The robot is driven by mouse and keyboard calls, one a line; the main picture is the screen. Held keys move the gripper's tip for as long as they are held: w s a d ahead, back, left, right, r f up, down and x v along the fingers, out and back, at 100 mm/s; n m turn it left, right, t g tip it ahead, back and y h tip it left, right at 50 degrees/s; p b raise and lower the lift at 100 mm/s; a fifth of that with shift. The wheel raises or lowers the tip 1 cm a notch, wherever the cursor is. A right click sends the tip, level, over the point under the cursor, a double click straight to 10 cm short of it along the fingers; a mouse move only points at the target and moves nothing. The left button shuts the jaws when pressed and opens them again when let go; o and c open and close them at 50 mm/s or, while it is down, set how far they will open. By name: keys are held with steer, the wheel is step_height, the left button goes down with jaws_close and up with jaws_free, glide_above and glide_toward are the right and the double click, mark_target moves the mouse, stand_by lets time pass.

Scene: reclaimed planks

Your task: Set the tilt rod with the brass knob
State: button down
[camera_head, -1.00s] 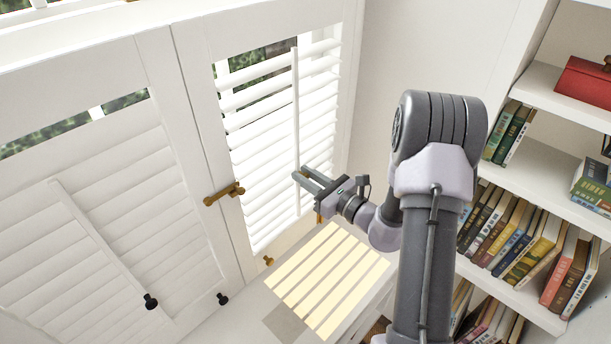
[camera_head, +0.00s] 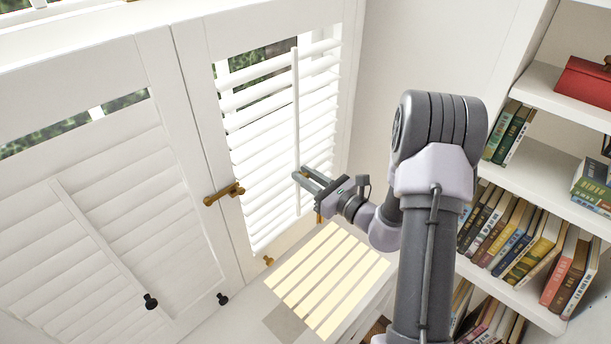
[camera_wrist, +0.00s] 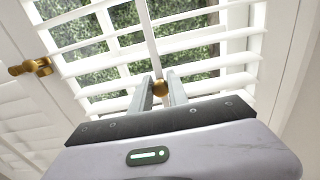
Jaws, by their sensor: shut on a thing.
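The tilt rod (camera_head: 296,110) is a thin white upright bar in front of the white louvers of the right shutter panel (camera_head: 268,118). In the wrist view the rod (camera_wrist: 149,38) runs down to the brass knob (camera_wrist: 161,88), which shows between my two fingers. My gripper (camera_head: 299,175) is at the lower part of the rod, shut on the knob. In the head view the fingers hide the place where they hold. The louvers stand tilted with gaps; green foliage shows through them in the wrist view.
A brass latch (camera_head: 224,194) sticks out left of my gripper. The left panel (camera_head: 95,215) has its own rod with a black knob (camera_head: 150,302). A striped sunlit sill (camera_head: 328,280) lies below. A bookshelf (camera_head: 540,170) stands close on the right.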

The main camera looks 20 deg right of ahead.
mark_target(299, 187)
steer(key=shift+f, duration=0.1)
step_height(299, 187, down, 5)
steer(key=b, duration=0.4)
steer(key=shift+f, duration=0.15)
steer(key=shift+s, duration=0.1)
steer(key=c, duration=1.3)
jaws_free()
steer(key=shift+o, duration=0.2)
steer(key=p+v, duration=0.2)
steer(key=v, duration=1.5)
